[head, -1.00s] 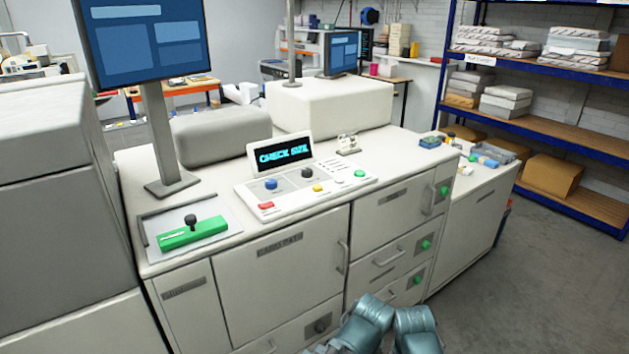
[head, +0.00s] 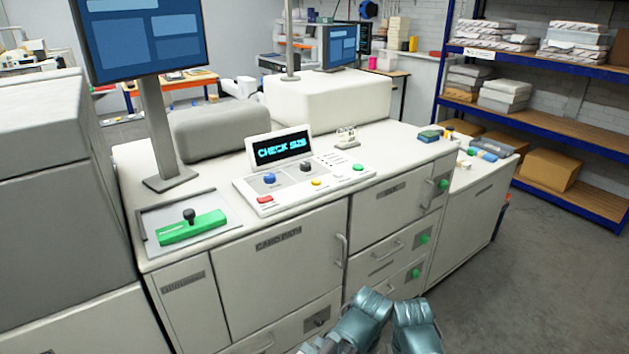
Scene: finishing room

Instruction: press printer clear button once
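The printer's control panel (head: 290,204) sits on top of the pale printer cabinet (head: 290,265). Its small display (head: 279,148) shows cyan text that seems to read "CHECK SIZE". The panel carries a red button (head: 265,199), a blue knob (head: 269,179), a black knob (head: 306,166), a yellow button (head: 316,182) and a green button (head: 358,167). The labels are too small to read, so I cannot tell which button is clear. Two teal parts of my arms show at the bottom edge, in front of the cabinet and apart from the panel.
A green bar with a black knob (head: 191,228) lies in a tray left of the panel. A monitor (head: 140,40) stands on a post behind it. Drawers with green buttons (head: 424,239) face the front. Shelving (head: 560,115) stands right, with open floor before it.

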